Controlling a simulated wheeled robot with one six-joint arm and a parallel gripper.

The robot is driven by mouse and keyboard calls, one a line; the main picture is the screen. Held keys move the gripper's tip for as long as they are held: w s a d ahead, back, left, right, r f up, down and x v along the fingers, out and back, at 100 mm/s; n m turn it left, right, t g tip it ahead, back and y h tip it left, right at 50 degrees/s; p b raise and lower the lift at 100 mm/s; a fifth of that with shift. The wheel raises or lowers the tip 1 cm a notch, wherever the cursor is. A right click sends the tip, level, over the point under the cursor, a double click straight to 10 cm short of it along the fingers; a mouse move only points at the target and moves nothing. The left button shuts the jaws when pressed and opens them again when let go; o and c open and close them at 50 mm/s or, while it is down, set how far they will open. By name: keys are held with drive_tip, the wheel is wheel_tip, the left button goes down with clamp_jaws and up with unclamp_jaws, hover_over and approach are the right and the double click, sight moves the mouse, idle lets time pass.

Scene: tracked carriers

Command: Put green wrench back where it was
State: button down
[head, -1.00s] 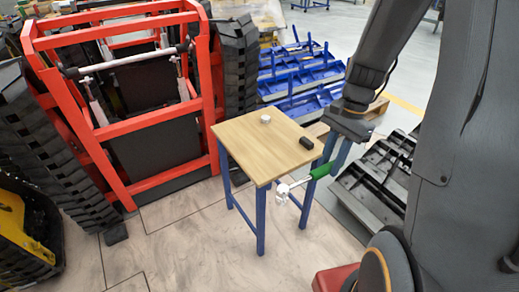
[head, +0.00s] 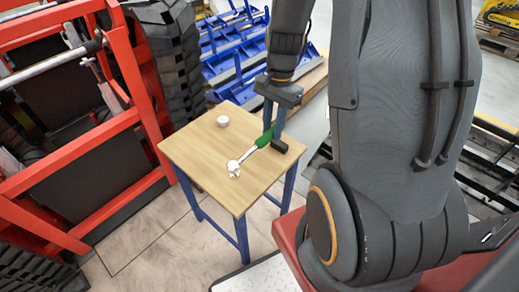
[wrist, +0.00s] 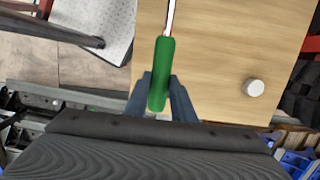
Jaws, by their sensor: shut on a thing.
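The green wrench has a green handle (head: 265,138) and a bright metal head (head: 234,167). In the head view my gripper (head: 271,130) is shut on its handle, over the right back part of the wooden table (head: 200,165). The wrench head points to the front left over the tabletop; I cannot tell whether it touches the wood. In the wrist view the handle (wrist: 161,75) sits between the two blue fingers (wrist: 163,95), and the shaft runs up out of the frame.
A white round piece (head: 223,121) stands at the table's back left; it also shows in the wrist view (wrist: 253,87). A red frame (head: 120,140) stands left; blue racks (head: 228,45) are behind. The table's left and front are clear.

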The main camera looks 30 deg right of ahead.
wheel_tip(320, 180, down, 6)
drive_tip(key=shift+f, duration=0.1)
drive_tip(key=c, duration=1.5)
unclamp_jaws()
drive_tip(key=r, duration=0.4)
drive_tip(key=d+r, duration=0.1)
drive_tip(key=r, duration=0.3)
drive_tip(key=w+r, duration=0.1)
drive_tip(key=r, duration=0.3)
drive_tip(key=shift+d, duration=0.3)
drive_tip(key=s+a+r+n, duration=0.1)
drive_tip(key=s+r+n, duration=0.1)
drive_tip(key=s+n, duration=0.1)
drive_tip(key=s+a+r+n+h, duration=0.1)
drive_tip(key=s+a+r+n, duration=0.1)
drive_tip(key=s+n, duration=0.2)
drive_tip(key=s+a+r+n+t, duration=0.1)
drive_tip(key=s+r+n, duration=0.1)
drive_tip(key=s+n, duration=0.2)
drive_tip(key=shift+s+a+h, duration=0.1)
drive_tip(key=shift+a+h, duration=0.15)
drive_tip(key=shift+h, duration=0.05)
drive_tip(key=shift+a+r, duration=0.1)
